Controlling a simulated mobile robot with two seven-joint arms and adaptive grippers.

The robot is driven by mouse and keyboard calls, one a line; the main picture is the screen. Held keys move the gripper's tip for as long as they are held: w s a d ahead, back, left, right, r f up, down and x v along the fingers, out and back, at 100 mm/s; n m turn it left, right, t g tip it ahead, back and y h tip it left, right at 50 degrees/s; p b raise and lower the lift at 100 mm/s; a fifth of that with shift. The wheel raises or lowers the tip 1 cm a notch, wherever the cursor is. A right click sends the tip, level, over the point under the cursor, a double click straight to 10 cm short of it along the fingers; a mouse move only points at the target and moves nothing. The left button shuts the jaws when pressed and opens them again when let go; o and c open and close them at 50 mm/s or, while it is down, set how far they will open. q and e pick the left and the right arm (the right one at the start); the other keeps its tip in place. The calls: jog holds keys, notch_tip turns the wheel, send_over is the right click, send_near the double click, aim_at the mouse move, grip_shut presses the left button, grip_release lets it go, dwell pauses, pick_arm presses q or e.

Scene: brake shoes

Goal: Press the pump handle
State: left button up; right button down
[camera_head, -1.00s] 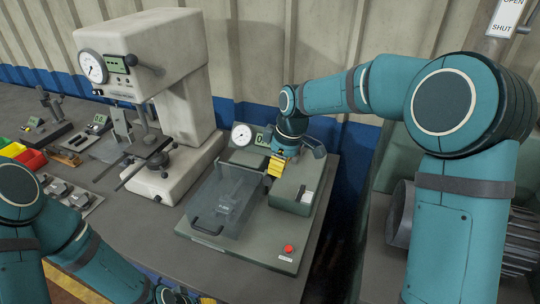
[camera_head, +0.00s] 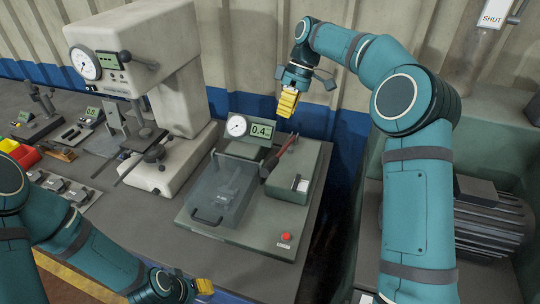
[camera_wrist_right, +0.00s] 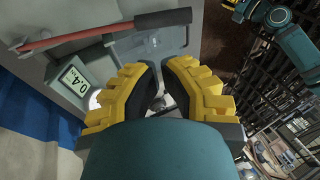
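The pump handle (camera_head: 279,153), a lever with red and dark parts, slopes up and right over the green-grey pump unit (camera_head: 297,190). In the right wrist view the handle (camera_wrist_right: 85,36) runs across the upper left, ending in a dark grip. My right gripper (camera_head: 287,104), with yellow fingers, hangs above and behind the handle, apart from it. In the wrist view its fingers (camera_wrist_right: 160,75) have a narrow gap with nothing held. My left gripper (camera_head: 204,287) is low at the front edge, away from the handle; its finger opening is unclear.
A dial gauge (camera_head: 236,126) and a display (camera_head: 262,130) reading 0.4 stand behind the clear cover (camera_head: 220,190). A red button (camera_head: 286,236) sits at the front right. A beige press (camera_head: 140,60) stands to the left, the wall close behind.

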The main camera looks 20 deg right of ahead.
aim_at(269, 161)
jog(key=shift+f, duration=0.1)
pick_arm(q)
notch_tip(269, 161, down, 2)
jog(key=shift+s+f+b, duration=0.1)
jog(key=shift+f+b, duration=0.15)
jog(key=shift+b, duration=0.9)
pick_arm(e)
jog(key=x, duration=1.4)
